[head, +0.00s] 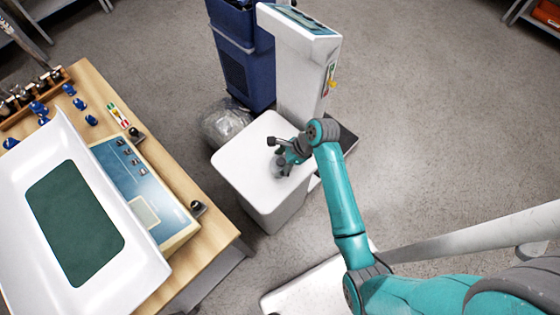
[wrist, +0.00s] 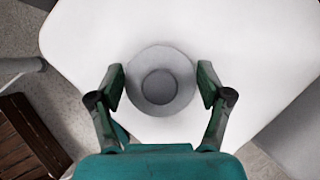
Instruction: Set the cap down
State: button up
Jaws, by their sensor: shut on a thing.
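The cap (wrist: 160,84) is a round grey piece with a darker round centre. In the wrist view it lies between the two fingers of my gripper (wrist: 161,88), which is shut on it. In the head view my gripper (head: 283,160) is over the white top (head: 245,150) of a box-like stand, with the cap partly hidden by the fingers. The white top also fills most of the wrist view behind the cap (wrist: 260,50). I cannot tell whether the cap touches that surface.
A white machine with a screen (head: 310,60) and a dark blue bin (head: 243,55) stand behind the white stand. A clear plastic bag (head: 226,122) lies beside it. At left, a wooden table (head: 215,238) bears a white tray (head: 140,262), a blue panel device (head: 140,180) and blue knobs.

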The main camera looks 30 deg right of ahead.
jog(key=o, duration=1)
jog(key=shift+f, duration=0.1)
jog(key=v, duration=1.2)
